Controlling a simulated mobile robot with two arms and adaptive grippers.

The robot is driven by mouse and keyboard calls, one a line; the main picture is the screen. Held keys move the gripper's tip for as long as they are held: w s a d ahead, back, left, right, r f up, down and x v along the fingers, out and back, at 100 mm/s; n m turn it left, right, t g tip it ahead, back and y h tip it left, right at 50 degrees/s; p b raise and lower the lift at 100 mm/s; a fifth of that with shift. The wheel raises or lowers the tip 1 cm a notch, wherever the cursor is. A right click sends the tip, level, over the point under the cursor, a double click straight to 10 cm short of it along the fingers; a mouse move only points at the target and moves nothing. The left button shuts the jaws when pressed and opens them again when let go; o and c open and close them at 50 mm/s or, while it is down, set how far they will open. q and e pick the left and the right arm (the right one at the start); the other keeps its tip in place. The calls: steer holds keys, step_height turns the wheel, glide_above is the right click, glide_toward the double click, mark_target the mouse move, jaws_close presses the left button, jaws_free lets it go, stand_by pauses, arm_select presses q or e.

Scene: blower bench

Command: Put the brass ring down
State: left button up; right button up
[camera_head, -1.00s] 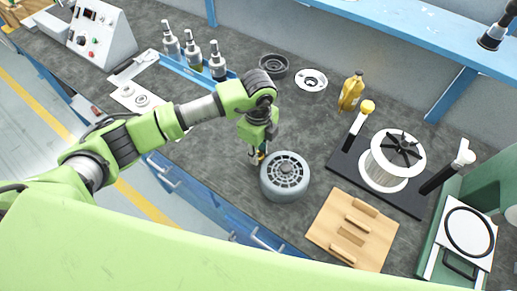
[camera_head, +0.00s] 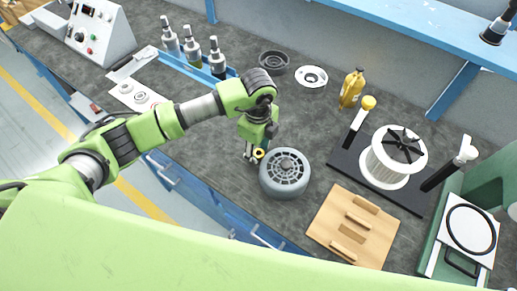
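The brass ring (camera_head: 259,153) is a small yellow ring with a dark middle, just left of the grey finned blower housing (camera_head: 285,174) in the head view. My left gripper (camera_head: 251,157) points down at the ring, with its fingertips low over the bench and right beside it. The fingers are small and partly overlap the ring in the picture, so I cannot tell whether they grip it or whether it rests on the bench. My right gripper is out of view.
A wooden board with handles (camera_head: 352,229) lies right of the housing. A wire spool (camera_head: 393,160) stands on a black base behind it. A dark round part (camera_head: 273,63) and a white flange (camera_head: 311,77) lie at the back. The bench left of the gripper is mostly bare.

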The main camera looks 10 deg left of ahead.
arm_select(q)
steer(key=shift+s+f, duration=0.15)
steer(key=shift+s, duration=0.2)
steer(key=shift+r+p, duration=0.3)
steer(key=shift+p, duration=0.05)
step_height(320, 180, up, 13)
steer(key=b, duration=0.2)
steer(key=shift+w, duration=0.2)
steer(key=shift+s+f, duration=0.1)
steer(key=shift+f, duration=0.1)
